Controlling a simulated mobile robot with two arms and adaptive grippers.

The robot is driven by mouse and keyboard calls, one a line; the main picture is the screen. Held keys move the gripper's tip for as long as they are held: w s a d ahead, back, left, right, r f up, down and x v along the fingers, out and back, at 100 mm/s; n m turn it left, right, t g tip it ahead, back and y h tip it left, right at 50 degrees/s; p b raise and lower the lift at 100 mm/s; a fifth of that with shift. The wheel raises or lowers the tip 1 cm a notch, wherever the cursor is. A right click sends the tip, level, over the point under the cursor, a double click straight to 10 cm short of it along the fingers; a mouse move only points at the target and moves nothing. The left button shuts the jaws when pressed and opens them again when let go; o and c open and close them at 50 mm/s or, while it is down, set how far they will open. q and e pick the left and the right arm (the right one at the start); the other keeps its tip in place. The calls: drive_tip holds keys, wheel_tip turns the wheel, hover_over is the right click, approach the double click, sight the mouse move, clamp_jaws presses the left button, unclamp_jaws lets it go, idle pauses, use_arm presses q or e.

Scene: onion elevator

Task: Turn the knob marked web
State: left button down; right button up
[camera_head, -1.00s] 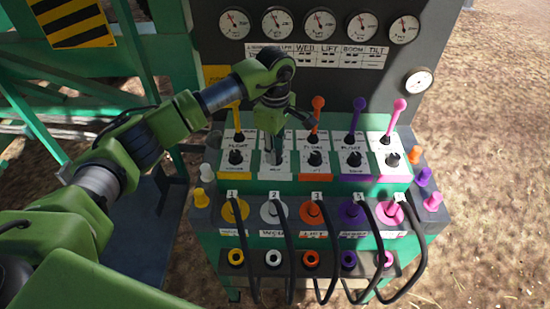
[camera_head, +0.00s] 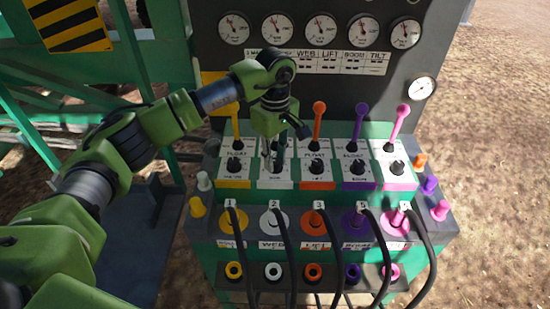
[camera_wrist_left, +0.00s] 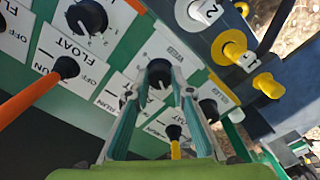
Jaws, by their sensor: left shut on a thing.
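The web knob (camera_wrist_left: 158,73) is a small black knob on a white plate, in the middle of the left wrist view. In the head view it is in the second column from the left, mostly hidden by my gripper. My left gripper (camera_head: 273,158) reaches down to it from above. In the left wrist view the two fingers of this gripper (camera_wrist_left: 160,88) stand one on each side of the knob and are shut on it. My right gripper is not in view.
The neighbouring yellow-column knob (camera_head: 234,166) and lift knob (camera_head: 316,166) are close on either side. Coloured levers, such as the orange lever (camera_head: 318,122), stand behind them. Black cables (camera_head: 288,250) hang in front below. Gauges (camera_head: 321,28) line the upright panel.

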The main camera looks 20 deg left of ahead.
sight(275, 161)
use_arm(q)
drive_tip(key=c, duration=1.8)
unclamp_jaws()
drive_tip(key=shift+r, duration=0.15)
wheel_tip(275, 161, up, 12)
drive_tip(key=shift+f, duration=0.1)
drive_tip(key=shift+f, duration=0.1)
